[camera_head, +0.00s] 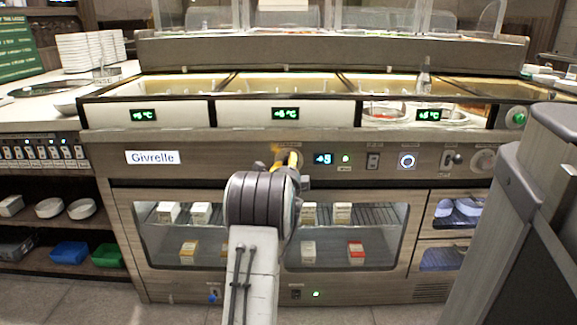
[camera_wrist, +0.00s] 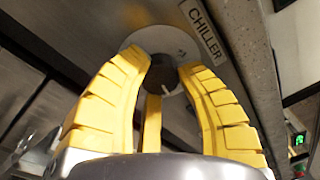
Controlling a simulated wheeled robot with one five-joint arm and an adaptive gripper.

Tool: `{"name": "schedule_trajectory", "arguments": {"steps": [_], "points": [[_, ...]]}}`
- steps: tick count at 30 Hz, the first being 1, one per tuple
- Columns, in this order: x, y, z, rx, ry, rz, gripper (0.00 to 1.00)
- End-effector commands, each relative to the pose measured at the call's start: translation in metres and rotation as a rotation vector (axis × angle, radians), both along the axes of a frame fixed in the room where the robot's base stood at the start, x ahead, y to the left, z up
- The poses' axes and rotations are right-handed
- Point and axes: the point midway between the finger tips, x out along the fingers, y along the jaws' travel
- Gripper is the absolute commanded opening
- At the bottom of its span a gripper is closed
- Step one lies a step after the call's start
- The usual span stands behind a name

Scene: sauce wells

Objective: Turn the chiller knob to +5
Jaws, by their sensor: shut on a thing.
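The chiller knob (camera_wrist: 166,42) shows in the wrist view as a round grey disc on the panel, beside a white label reading CHILLER (camera_wrist: 203,28). A narrow yellow bar lies between the fingers. In the head view my gripper (camera_head: 293,159) is at the counter's front panel, and my arm hides most of the knob there.
Glass-fronted shelves with boxes lie below. A grey slanted body stands close at the right.

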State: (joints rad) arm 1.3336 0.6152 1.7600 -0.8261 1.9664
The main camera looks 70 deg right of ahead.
Motion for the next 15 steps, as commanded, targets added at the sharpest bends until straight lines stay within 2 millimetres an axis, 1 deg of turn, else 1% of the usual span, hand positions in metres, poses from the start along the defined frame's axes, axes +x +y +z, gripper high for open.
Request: {"name": "schedule_trajectory", "arguments": {"steps": [11, 12, 15], "points": [[0.0014, -0.0002, 0.0020, -0.012, 0.021, 0.001, 0.01], [0.0014, -0.0002, 0.0019, -0.012, 0.021, 0.001, 0.37], [0.0011, -0.0001, 0.0015, -0.011, 0.020, 0.001, 0.46]]}}
